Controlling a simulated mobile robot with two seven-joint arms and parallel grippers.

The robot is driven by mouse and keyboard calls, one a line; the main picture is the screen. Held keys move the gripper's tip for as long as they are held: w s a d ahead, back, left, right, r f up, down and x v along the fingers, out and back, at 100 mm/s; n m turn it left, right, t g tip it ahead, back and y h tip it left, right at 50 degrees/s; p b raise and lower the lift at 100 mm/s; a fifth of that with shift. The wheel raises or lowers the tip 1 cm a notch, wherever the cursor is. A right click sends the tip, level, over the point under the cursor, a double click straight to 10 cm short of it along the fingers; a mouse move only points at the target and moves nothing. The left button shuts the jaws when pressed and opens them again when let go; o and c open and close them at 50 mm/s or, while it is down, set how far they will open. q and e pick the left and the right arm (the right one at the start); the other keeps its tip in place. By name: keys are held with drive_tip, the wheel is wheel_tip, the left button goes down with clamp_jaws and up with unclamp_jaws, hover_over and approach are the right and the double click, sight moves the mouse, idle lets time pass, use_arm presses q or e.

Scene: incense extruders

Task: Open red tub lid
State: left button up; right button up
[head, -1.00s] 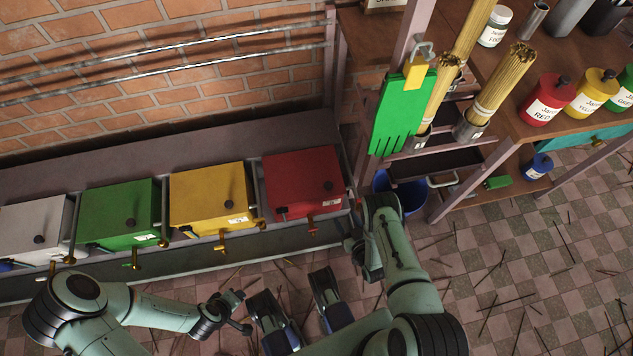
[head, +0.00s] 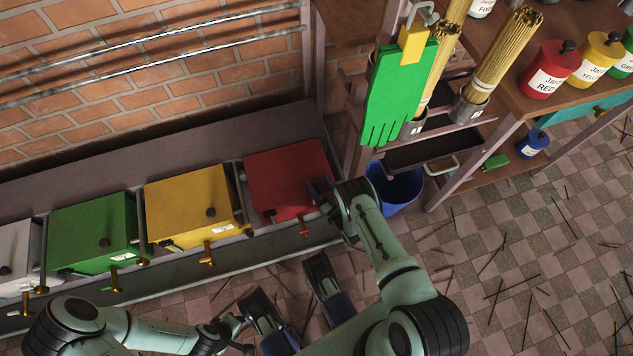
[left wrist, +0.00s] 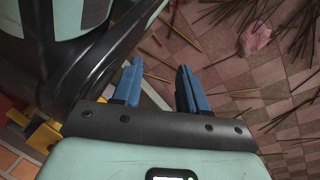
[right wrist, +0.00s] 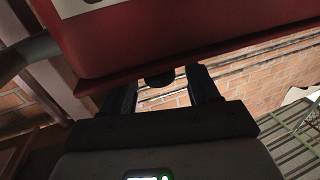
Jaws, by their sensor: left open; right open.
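The red tub (head: 285,178) is at the right end of the row in the head view, with its lid closed. My right gripper (head: 322,192) is at the right front edge of its lid and hides the lid's knob. In the right wrist view, the red tub (right wrist: 190,35) fills the top. A dark round knob (right wrist: 157,80) shows between the open fingers of my right gripper (right wrist: 160,88); I cannot tell whether they touch it. My left gripper (head: 246,334) is low in front of the tubs. In the left wrist view (left wrist: 158,75) it is open and empty above the floor.
Yellow (head: 187,200) and green (head: 92,228) tubs stand left of the red one. A blue bucket (head: 398,188) is right of my right gripper. A green glove (head: 398,95) hangs near the shelf. Incense sticks litter the tiled floor (head: 500,260).

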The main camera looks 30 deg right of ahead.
sight(314, 174)
use_arm(q)
drive_tip(key=shift+s+f, duration=0.3)
drive_tip(key=shift+s, duration=0.2)
use_arm(e)
drive_tip(key=shift+w, duration=0.65)
clamp_jaws()
drive_tip(key=w+b, duration=0.2)
drive_tip(key=w, duration=0.1)
drive_tip(key=shift+w+d, duration=0.25)
drive_tip(key=shift+d, duration=0.15)
drive_tip(key=shift+w+d+b, duration=0.1)
drive_tip(key=shift+w+b, duration=0.2)
drive_tip(key=shift+w, duration=0.2)
use_arm(q)
drive_tip(key=shift+g, duration=0.9)
drive_tip(key=s, duration=0.1)
drive_tip(key=s+f, duration=0.1)
drive_tip(key=s, duration=0.1)
drive_tip(key=s+f, duration=0.1)
drive_tip(key=shift+s+a+f, duration=0.1)
drive_tip(key=shift+s+a, duration=0.05)
drive_tip(key=shift+a, duration=0.15)
use_arm(e)
unclamp_jaws()
drive_tip(key=shift+s, duration=0.15)
